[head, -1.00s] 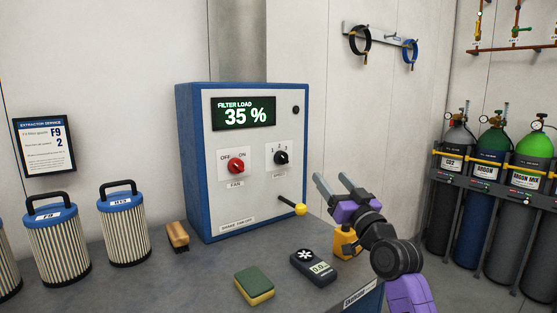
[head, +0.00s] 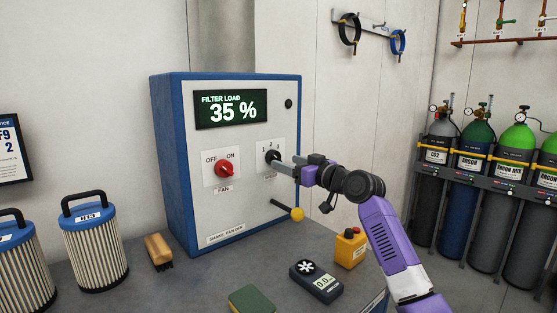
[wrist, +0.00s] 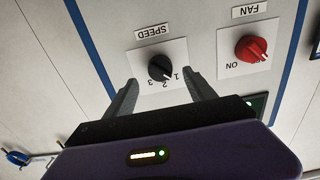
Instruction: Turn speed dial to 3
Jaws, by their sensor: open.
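The black speed dial (head: 272,156) sits on a white plate marked 1, 2, 3 on the front of the blue-edged control box (head: 225,215). In the wrist view the speed dial (wrist: 160,67) shows whole, with its pointer towards the 1 or between 1 and 2; I cannot tell exactly. My gripper (head: 283,166) is open in front of the dial, its fingers partly covering the plate in the head view. In the wrist view my gripper (wrist: 152,88) has one finger to each side of the dial's lower part, apart from it and empty.
The red fan dial (head: 224,169) is left of the speed dial. A yellow-knobbed lever (head: 297,214) sticks out below. On the bench are a yellow button box (head: 350,248), a handheld meter (head: 316,281), a brush (head: 158,252) and a filter (head: 91,240).

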